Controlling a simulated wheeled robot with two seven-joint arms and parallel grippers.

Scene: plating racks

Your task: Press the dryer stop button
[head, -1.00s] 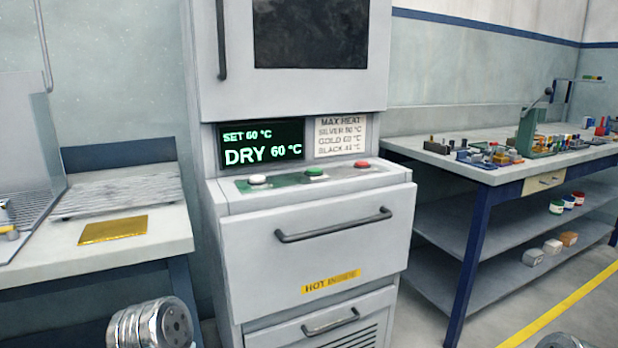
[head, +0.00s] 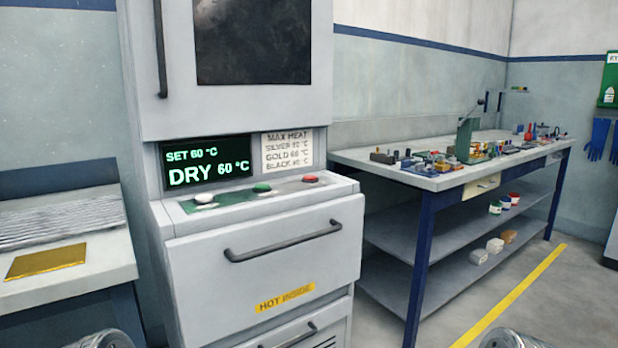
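The dryer (head: 205,85) is a tall grey cabinet in the middle left of the head view. Its green display (head: 205,164) reads "SET 60 °C" and "DRY 60 °C". On the ledge below sit a white button (head: 203,199), a green button (head: 262,187) and a red button (head: 311,179), left to right. No label on the red button can be read. A placard (head: 287,152) lists maximum heats. Only rounded metal parts of my arms show at the bottom edge; neither gripper is in view.
A dryer drawer (head: 270,255) with a bar handle and a "HOT INSIDE" label juts out below the buttons. A bench with a gold plate (head: 46,260) stands left. A blue-legged workbench (head: 425,180) with several small items stands right. Floor (head: 545,300) is open at the lower right.

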